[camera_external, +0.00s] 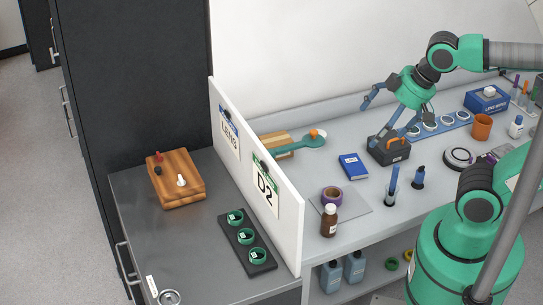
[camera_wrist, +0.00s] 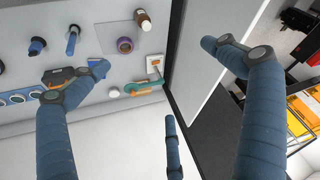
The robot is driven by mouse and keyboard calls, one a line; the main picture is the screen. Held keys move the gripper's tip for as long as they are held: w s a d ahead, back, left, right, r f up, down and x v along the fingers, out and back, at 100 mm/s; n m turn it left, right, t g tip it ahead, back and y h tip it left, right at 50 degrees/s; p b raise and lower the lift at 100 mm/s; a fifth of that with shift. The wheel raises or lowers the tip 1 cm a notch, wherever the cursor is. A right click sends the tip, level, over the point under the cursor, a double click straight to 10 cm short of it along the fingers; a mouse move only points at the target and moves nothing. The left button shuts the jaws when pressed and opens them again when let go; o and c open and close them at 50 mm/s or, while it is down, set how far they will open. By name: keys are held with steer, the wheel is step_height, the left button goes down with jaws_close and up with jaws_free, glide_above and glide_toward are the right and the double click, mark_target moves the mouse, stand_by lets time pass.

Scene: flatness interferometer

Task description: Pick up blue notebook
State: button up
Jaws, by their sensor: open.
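The blue notebook (camera_external: 353,166) lies flat on the light grey bench, with white lettering on its cover. My gripper (camera_external: 378,126) is above the bench, higher than the notebook and up to its right in the external view. It is open and empty, its blue fingers spread wide. One finger points out to the left; another reaches down in front of or near the dark toolbox, and I cannot tell if they touch. The spread fingers also show in the wrist view (camera_wrist: 155,70). There, the left fingertip covers most of what appears to be the notebook.
The dark toolbox (camera_external: 388,150) with an orange handle stands right of the notebook. A purple tape roll (camera_external: 332,195), a brown bottle (camera_external: 329,222) and blue-topped tubes stand in front. A teal scoop-like item (camera_external: 300,143) lies behind left. A white partition (camera_external: 285,212) edges the bench's left side.

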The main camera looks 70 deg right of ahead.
steer(key=w+d+f+m+g, duration=0.2)
steer(key=w+d+f+m, duration=0.15)
steer(key=w+d, duration=0.45)
steer(key=m+g, duration=0.3)
steer(key=m, duration=0.4)
glide_above(354, 163)
step_height(354, 163, down, 25)
steer(key=shift+p, duration=0.4)
steer(key=shift+a, duration=0.1)
steer(key=shift+f+b, duration=0.65)
steer(key=shift+f, duration=3.55)
